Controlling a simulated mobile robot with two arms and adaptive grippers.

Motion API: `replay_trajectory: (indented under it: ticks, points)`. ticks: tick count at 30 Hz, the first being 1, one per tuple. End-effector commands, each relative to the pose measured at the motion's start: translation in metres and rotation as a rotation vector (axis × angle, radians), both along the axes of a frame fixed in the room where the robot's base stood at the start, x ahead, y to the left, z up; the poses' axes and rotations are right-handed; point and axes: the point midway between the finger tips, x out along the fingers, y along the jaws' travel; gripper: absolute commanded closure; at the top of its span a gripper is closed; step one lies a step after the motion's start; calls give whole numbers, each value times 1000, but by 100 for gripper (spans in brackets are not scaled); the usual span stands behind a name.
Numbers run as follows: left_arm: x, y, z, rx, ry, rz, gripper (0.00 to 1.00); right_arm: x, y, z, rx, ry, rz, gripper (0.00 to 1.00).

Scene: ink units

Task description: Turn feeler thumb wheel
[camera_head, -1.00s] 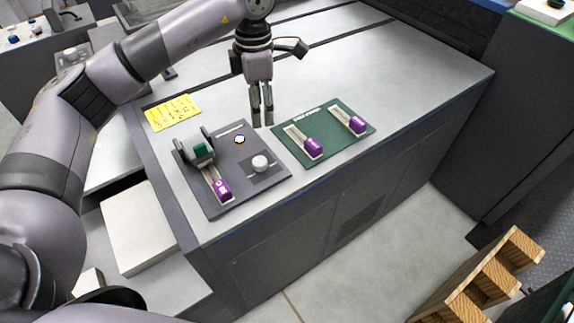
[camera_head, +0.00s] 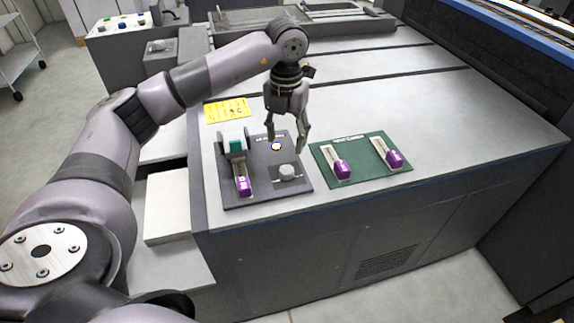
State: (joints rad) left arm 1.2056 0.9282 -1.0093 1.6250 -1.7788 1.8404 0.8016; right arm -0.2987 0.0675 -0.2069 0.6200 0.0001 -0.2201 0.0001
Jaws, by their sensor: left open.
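A dark grey panel (camera_head: 262,192) lies on the light worktop. It carries a green block (camera_head: 236,147) between two dark round cheeks, a purple-ended piece in a slot (camera_head: 243,185), a pale round knob (camera_head: 287,172) and a small white round part with a dark rim (camera_head: 276,146). I cannot tell for sure which of these is the feeler thumb wheel. My left gripper (camera_head: 287,144) points down over the panel's back right part, fingers spread and empty. Its fingertips appear beyond the pale knob; whether they touch anything is unclear. My right gripper is not in view.
A green panel (camera_head: 362,174) with two purple-ended pieces (camera_head: 342,169) (camera_head: 394,158) lies to the right. A yellow label (camera_head: 228,111) is behind the grey panel. The worktop (camera_head: 480,125) is bare on the right. A pale box (camera_head: 167,207) stands at the left, lower down.

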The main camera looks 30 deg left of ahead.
Motion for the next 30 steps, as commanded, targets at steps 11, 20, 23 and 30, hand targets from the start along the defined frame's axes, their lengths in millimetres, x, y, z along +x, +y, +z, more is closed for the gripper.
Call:
replay_trajectory:
  ticks: [11, 20, 23, 30]
  points:
    - [-1, 0, -77, 2, 2, -1, 48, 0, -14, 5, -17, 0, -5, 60]
    - [0, 0, -101, 1, 0, -1, 48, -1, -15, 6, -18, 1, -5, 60]
    - [0, 0, -102, 1, -1, -1, 48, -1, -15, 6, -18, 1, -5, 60]
    - [0, 0, -102, 1, -1, -1, 54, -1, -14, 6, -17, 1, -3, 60]
